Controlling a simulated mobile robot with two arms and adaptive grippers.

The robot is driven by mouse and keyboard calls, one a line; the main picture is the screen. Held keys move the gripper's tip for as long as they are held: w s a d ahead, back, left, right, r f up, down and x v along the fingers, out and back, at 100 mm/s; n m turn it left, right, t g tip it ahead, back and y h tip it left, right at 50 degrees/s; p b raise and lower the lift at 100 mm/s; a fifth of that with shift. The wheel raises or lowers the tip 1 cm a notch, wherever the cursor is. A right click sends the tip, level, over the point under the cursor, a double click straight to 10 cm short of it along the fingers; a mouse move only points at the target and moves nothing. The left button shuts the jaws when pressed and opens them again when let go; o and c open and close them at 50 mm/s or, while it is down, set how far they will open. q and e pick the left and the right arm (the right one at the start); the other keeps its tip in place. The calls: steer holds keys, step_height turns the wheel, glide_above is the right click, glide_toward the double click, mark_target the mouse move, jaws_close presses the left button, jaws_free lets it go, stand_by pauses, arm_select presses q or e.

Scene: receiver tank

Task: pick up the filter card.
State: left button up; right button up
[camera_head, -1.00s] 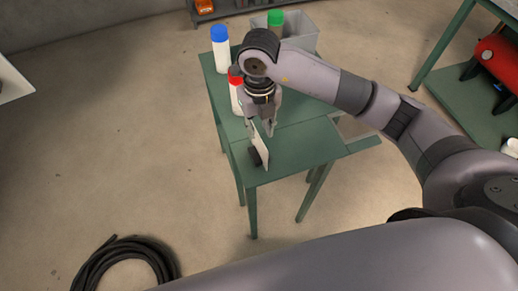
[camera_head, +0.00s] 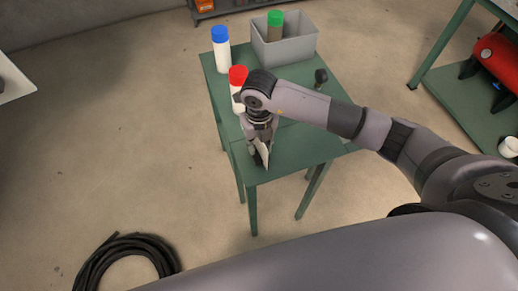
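The filter card appears to be the thin white plate (camera_head: 266,156) standing on edge near the front of the green table (camera_head: 308,148). A dark round part shows at its lower left. My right gripper (camera_head: 260,153) points down onto the card from above, with its fingers at the card's upper part. The gripper and wrist hide much of the card, and I cannot tell whether the fingers are closed on it. My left gripper is not in view.
A red-capped bottle (camera_head: 238,97) stands close behind my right wrist. A blue-capped bottle (camera_head: 222,56) and a grey bin (camera_head: 296,48) with a green-capped bottle (camera_head: 275,27) are at the back. A dark knob (camera_head: 321,77) stands at the right. A black hose (camera_head: 125,262) lies on the floor.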

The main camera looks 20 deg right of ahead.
steer(key=shift+f, duration=0.2)
stand_by(0.3)
jaws_close()
stand_by(0.3)
